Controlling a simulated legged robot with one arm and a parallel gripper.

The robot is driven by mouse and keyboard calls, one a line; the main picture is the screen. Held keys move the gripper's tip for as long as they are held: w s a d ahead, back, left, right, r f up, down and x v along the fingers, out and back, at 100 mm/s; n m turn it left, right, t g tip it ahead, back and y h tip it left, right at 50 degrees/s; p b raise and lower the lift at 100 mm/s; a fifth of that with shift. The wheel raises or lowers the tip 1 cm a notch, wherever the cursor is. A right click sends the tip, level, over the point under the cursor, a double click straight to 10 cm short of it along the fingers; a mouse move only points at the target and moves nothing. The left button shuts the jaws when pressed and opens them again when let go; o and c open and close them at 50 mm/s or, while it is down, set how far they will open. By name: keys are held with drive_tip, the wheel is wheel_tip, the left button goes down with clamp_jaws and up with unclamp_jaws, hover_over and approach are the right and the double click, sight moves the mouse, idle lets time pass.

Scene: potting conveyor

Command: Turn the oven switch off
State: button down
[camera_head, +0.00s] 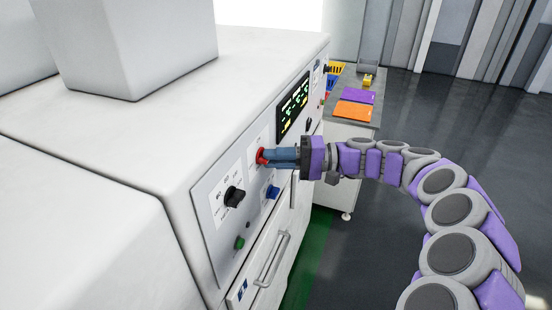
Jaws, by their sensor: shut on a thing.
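The oven (155,135) is a large white cabinet with a grey control panel (212,246) on its right-hand face. A red switch (260,156) sits on the panel below the dark display (294,106). My gripper (268,156) reaches in from the right, and its fingers are shut on the red switch. The fingers hide part of the switch, so I cannot tell which way it is turned. A black knob (234,196) with a marked dial is to the left of the red switch. A blue knob (272,192) is below my fingers.
A green button (239,242) and a drawer handle (274,260) are low on the oven front. A bench (342,135) beyond holds an orange board (355,111), a purple board (359,96) and a yellow basket (336,69). The dark floor (440,105) at the right is clear.

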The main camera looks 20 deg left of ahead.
drive_tip(key=shift+f, duration=0.25)
drive_tip(key=c, duration=1.1)
unclamp_jaws()
drive_tip(key=shift+r, duration=0.15)
drive_tip(key=shift+p+v, duration=2.5)
drive_tip(key=shift+v, duration=6.2)
